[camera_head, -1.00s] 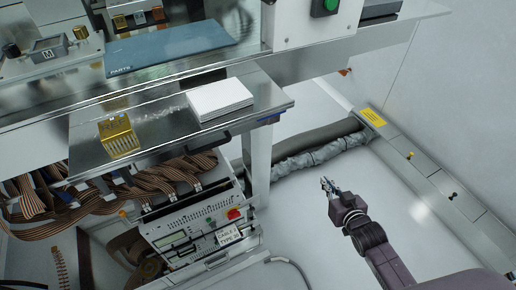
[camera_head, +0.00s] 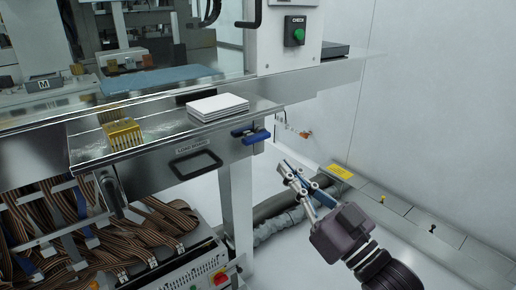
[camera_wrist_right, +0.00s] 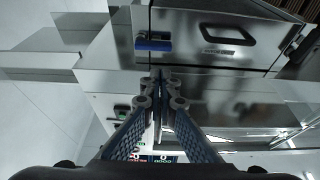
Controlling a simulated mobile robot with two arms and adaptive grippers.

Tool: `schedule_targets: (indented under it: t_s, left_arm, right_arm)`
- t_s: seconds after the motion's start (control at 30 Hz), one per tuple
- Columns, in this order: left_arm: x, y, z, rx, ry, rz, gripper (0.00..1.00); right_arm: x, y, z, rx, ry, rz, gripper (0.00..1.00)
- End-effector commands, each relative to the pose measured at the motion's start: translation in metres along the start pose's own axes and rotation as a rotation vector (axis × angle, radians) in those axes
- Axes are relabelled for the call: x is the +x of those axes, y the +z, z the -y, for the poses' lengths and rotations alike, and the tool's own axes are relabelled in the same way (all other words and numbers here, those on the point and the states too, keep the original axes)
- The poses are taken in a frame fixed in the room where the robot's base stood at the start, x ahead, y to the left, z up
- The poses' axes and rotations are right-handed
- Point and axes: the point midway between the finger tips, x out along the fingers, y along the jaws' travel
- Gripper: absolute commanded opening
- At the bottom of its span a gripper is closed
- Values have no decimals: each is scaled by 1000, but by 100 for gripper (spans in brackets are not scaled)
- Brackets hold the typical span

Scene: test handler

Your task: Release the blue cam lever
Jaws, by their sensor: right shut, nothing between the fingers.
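The blue cam lever (camera_head: 256,137) sits at the right front corner of the metal drawer-like shelf (camera_head: 85,150), beside a leg of the machine. In the right wrist view the blue lever (camera_wrist_right: 153,45) lies just beyond the fingertips, slightly left of centre. My right gripper (camera_head: 284,167) is shut and empty, to the lower right of the lever in the head view and apart from it. Its fingers (camera_wrist_right: 160,76) point toward the shelf front in the wrist view. My left gripper is not in view.
A dark handle (camera_head: 196,164) is on the shelf front. A white stack (camera_head: 217,106) and a gold comb-like part (camera_head: 122,133) lie on the shelf. Ribbon cables (camera_head: 110,240) hang below. A green button box (camera_head: 296,32) is above. The space right of the leg is open.

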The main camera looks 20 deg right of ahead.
Motion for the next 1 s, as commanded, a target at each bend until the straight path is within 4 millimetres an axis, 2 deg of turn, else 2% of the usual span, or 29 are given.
schedule_targets:
  t_s: [0.27,0.43,1.0]
  left_arm:
    - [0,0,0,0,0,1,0]
    - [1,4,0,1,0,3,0]
    - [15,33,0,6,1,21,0]
  right_arm:
    - [1,0,0,0,1,0,0]
    - [9,-1,-1,-1,1,-2,0]
    - [82,-1,-1,-1,1,-1,0]
